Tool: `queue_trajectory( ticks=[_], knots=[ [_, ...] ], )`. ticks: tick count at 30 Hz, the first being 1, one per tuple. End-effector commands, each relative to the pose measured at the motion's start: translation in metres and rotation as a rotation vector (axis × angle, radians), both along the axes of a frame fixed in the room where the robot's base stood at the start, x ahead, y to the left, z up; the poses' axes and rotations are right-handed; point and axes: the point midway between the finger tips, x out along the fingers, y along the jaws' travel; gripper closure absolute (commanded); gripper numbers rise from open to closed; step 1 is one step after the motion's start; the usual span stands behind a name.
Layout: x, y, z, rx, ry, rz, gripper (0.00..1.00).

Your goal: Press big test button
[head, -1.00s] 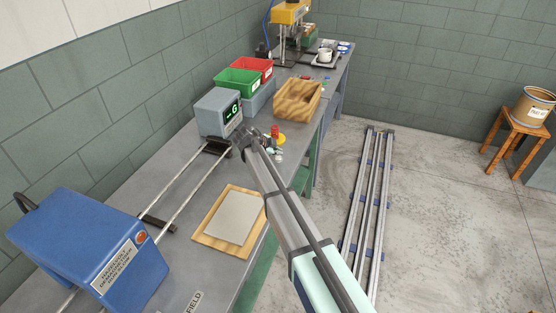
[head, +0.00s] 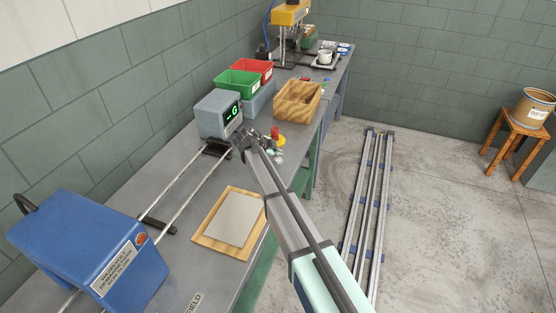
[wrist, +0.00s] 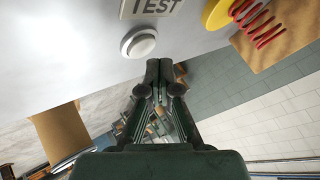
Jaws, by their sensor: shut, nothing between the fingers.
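A round white button (wrist: 139,42) in a pale ring sits on a light grey surface in the wrist view, beside a plate marked TEST (wrist: 152,7). My gripper (wrist: 159,66) is shut and empty. Its fingertips appear just below and right of the button in the picture, and I see no contact. In the head view my gripper (head: 243,140) is over the bench, in front of the grey display box (head: 216,115). I cannot make out the button clearly there.
A red spring (wrist: 257,22) on a yellow disc (wrist: 218,14) is close to the right of the button. A wooden box (head: 298,100), green bin (head: 238,83) and red bin (head: 252,66) stand behind. A board with a grey sheet (head: 233,218) lies in front.

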Motion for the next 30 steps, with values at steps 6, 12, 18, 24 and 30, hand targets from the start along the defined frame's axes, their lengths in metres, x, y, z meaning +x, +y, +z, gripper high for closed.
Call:
queue_trajectory(
  ticks=[6, 12, 18, 24, 30],
  knots=[
    [0.0, 0.0, -0.0004, 0.0, 0.0, 0.0, 1.0],
    [0.0001, 0.0, -0.0043, 0.0, 0.0, 0.0, 1.0],
    [0.0, 0.0, -0.0086, 0.0, 0.0, 0.0, 1.0],
    [0.0, 0.0, -0.0086, 0.0, 0.0, 0.0, 1.0],
    [0.0, 0.0, -0.0083, 0.0, 0.0, 0.0, 1.0]
  ],
)
